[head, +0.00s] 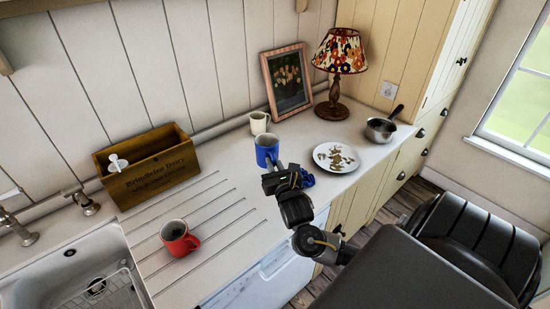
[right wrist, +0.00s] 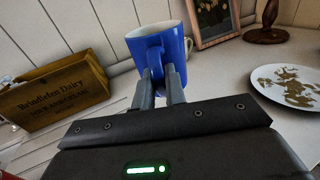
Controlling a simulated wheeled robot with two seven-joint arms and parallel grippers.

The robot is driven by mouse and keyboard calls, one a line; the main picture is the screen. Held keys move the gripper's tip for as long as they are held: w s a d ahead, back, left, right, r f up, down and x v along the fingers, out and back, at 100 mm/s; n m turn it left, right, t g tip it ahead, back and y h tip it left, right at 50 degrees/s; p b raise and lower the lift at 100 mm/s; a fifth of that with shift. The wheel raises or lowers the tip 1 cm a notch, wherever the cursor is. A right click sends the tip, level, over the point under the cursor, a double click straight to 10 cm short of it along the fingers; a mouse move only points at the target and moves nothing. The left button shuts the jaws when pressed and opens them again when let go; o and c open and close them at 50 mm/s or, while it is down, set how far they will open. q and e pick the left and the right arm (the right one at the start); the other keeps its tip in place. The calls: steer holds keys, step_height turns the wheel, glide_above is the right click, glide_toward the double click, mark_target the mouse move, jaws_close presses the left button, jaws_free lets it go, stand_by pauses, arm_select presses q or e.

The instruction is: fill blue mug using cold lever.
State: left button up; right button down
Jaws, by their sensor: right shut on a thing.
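The blue mug (head: 266,148) is upright at the back of the counter, in front of a cream mug. My right gripper (head: 271,165) is shut on its handle; the right wrist view shows the two fingers (right wrist: 160,90) on either side of the handle of the blue mug (right wrist: 172,45). Whether the mug touches the counter is hidden. Metal tap fittings (head: 17,226) show at the left edge by the sink; another fitting (head: 86,203) stands behind the sink. I cannot tell which is the cold lever. My left gripper is not in view.
The white sink (head: 35,295) with a wire rack is at lower left. A red mug (head: 179,238) stands on the grooved drainer. A wooden box (head: 150,170), cream mug (head: 259,122), picture frame (head: 288,82), lamp (head: 335,75), plate (head: 335,169) and saucepan (head: 380,130) are on the counter.

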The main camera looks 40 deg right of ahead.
steer(key=w+d+f+b, duration=0.1)
steer(key=w+f+b, duration=0.1)
steer(key=w, duration=0.1)
steer(key=shift+d+f, duration=0.25)
steer(key=shift+d, duration=0.15)
steer(key=w, duration=0.1)
steer(key=w+d, duration=0.1)
steer(key=w+d+f, duration=0.1)
steer(key=shift+w, duration=0.4)
steer(key=w+f, duration=0.1)
steer(key=w+d+f, duration=0.1)
steer(key=f, duration=0.1)
steer(key=w+d+f+p, duration=0.1)
steer(key=f, duration=0.1)
steer(key=shift+w, duration=0.3)
steer(key=shift+w+d+f, duration=0.15)
steer(key=shift+w+f, duration=0.2)
steer(key=shift+f, duration=1.7)
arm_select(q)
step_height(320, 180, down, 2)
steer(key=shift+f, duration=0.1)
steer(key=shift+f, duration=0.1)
